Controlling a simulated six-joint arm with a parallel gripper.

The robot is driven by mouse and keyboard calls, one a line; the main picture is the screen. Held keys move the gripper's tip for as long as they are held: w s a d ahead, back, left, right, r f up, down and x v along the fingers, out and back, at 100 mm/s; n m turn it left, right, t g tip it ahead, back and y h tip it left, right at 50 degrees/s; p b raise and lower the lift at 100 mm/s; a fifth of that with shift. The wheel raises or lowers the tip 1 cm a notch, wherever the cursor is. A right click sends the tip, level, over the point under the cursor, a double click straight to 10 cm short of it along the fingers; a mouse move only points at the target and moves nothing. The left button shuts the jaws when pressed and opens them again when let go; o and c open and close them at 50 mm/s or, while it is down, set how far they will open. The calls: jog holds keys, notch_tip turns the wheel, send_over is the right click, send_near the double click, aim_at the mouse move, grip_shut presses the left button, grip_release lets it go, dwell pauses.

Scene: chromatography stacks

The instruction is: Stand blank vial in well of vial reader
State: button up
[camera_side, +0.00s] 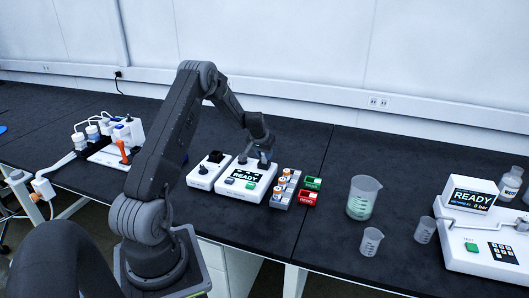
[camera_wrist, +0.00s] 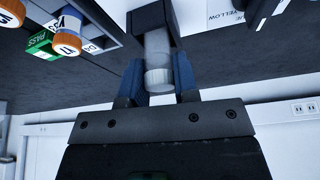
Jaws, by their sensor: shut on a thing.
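My gripper (camera_side: 264,163) is over the back right part of the white vial reader (camera_side: 232,190), whose screen says READY. In the wrist view my gripper (camera_wrist: 158,78) is shut on a clear vial with a pale cap (camera_wrist: 158,79), taken to be the blank vial, with a blue-faced finger on each side. The vial's far end meets a dark block (camera_wrist: 150,22), which looks like the reader's well housing. I cannot tell how deep the vial sits in it. In the side view the vial is too small and covered to make out.
A grey rack (camera_side: 283,190) with orange-capped vials stands right of the reader, beside green (camera_side: 313,183) and red (camera_side: 307,198) bins. A small white device (camera_side: 203,176) is close on the left. Beakers (camera_side: 362,198) stand farther right, with clear bench between.

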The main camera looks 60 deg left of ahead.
jog(key=shift+f, duration=0.2)
jog(key=o, duration=1)
jog(key=shift+r, duration=4)
